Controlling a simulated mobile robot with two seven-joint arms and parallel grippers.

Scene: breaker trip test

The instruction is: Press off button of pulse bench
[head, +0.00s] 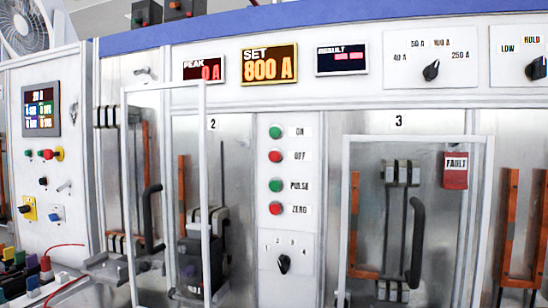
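The pulse bench fills the view. Its button column (289,170) stands between bays 2 and 3. The red OFF button (275,156) is second from the top, with the label OFF to its right. Above it is the green ON button (275,132). Below it are the green PULSE button (275,185) and the red ZERO button (275,208). The SET display (269,65) reads 800 A and the PEAK display (205,70) reads 0 A. The RESULT display (342,59) shows characters too small to read. Neither gripper is in view, and nothing covers the buttons.
A white-framed door (204,150) at bay 2 appears to stand out from the bench, left of the buttons. Another framed door (345,190) with a black handle (417,250) covers bay 3. A selector knob (284,262) sits below the buttons. A red FAULT tag (455,170) hangs at right.

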